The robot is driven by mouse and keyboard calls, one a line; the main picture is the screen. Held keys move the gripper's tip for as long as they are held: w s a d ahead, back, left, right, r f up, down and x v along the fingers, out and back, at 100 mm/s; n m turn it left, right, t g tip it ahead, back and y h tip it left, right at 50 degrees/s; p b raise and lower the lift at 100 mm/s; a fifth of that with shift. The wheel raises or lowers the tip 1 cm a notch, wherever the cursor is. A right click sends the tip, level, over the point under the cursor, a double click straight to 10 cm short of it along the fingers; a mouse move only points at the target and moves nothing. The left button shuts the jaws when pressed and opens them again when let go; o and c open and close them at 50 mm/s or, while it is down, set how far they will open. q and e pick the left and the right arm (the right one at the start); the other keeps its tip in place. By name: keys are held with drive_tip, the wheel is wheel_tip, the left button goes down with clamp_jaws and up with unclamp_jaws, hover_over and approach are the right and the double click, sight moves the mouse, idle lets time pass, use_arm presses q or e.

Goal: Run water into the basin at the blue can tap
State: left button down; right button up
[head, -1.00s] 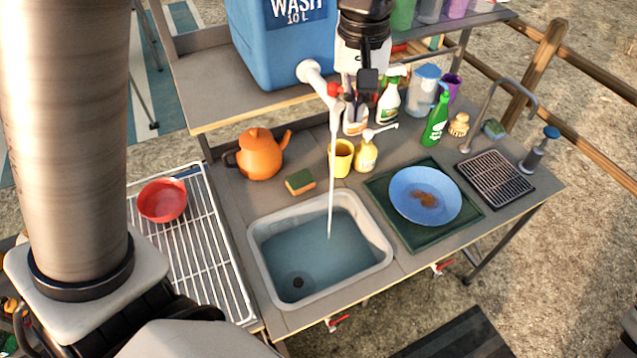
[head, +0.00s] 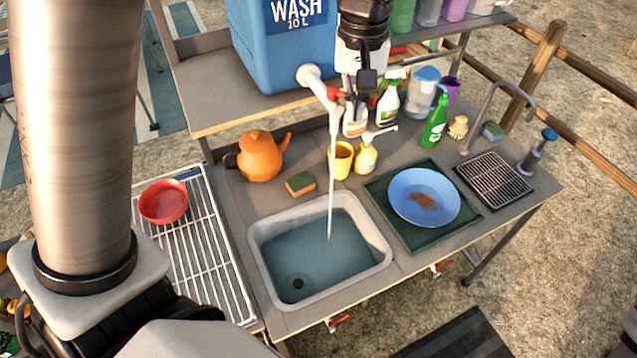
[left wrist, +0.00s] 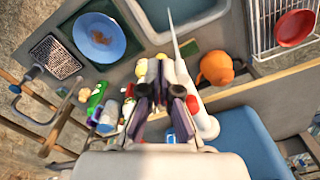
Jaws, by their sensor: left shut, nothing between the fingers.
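The blue water can (head: 275,50) marked "WASH 10 L" stands on the raised shelf. Its white tap (head: 311,76) has a red part (head: 334,93) at the outlet. A thin stream of water (head: 331,180) falls from the tap into the grey-rimmed basin (head: 262,275), where bluish water stands above a dark drain. My left gripper (head: 362,98) is shut and empty, just right of the tap's red part; I cannot tell if they touch. In the left wrist view, its dark fingers (left wrist: 162,80) are beside the tap (left wrist: 207,125) and the stream. My right gripper is not in view.
A wire rack (head: 200,245) with a red bowl (head: 163,202) is left of the basin. An orange kettle (head: 261,157), sponge (head: 300,184), yellow cup (head: 341,160) and several bottles stand behind. A blue plate (head: 410,190) lies on a green tray right of it.

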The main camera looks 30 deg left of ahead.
use_arm(q)
drive_tip(key=w+a+r+p, duration=0.1)
drive_tip(key=w+r+p, duration=0.1)
drive_tip(key=r, duration=0.4)
drive_tip(key=shift+w, duration=0.6)
drive_tip(key=shift+w+a, duration=0.1)
drive_tip(key=shift+a, duration=0.05)
